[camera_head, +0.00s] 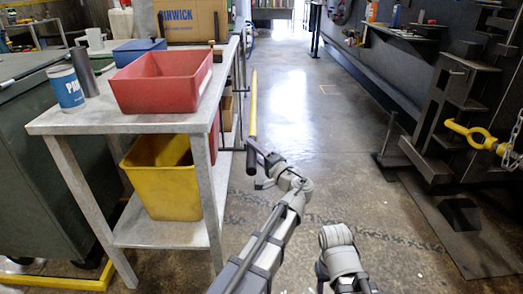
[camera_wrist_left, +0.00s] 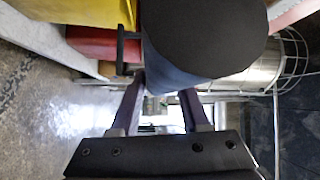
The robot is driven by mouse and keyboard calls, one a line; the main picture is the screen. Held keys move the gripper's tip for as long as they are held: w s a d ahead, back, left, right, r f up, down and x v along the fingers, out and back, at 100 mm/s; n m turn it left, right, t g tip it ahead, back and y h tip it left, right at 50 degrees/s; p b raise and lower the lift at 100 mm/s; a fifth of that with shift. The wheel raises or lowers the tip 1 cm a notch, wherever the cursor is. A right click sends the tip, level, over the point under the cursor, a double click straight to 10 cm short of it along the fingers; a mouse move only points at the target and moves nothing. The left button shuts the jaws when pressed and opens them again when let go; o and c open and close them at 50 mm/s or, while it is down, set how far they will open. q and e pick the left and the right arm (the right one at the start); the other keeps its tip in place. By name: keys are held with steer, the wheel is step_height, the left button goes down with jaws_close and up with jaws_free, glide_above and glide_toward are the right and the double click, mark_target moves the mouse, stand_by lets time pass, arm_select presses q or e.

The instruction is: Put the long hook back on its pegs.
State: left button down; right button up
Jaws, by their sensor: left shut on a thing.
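The long hook (camera_head: 253,105) appears as a thin yellow pole with a dark lower end, standing nearly upright in front of my left gripper (camera_head: 266,165). My left gripper is shut on its dark lower part, beside the grey table and above the floor. In the left wrist view, a thick dark round end (camera_wrist_left: 205,40) is very close to the camera, at the tips of my left fingers (camera_wrist_left: 163,88). The hook's tip shape is too small to tell. I cannot make out the pegs.
The grey table (camera_head: 110,124) on the left holds a red bin (camera_head: 160,92), a blue box (camera_head: 138,50) and a blue-white can (camera_head: 66,88). A yellow bin (camera_head: 165,190) is below. Dark machinery (camera_head: 450,100) with a yellow fitting (camera_head: 472,133) lines the right. The aisle floor (camera_head: 300,110) is clear.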

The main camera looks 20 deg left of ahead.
arm_select(q)
steer(key=s+a+f+b, duration=0.2)
steer(key=a+f+b, duration=0.2)
steer(key=a, duration=0.2)
steer(key=shift+f+b, duration=0.3)
stand_by(0.5)
steer(key=shift+c, duration=1.5)
jaws_free()
steer(key=v, duration=0.7)
steer(key=shift+s+d+b, duration=0.2)
steer(key=shift+d+b, duration=0.1)
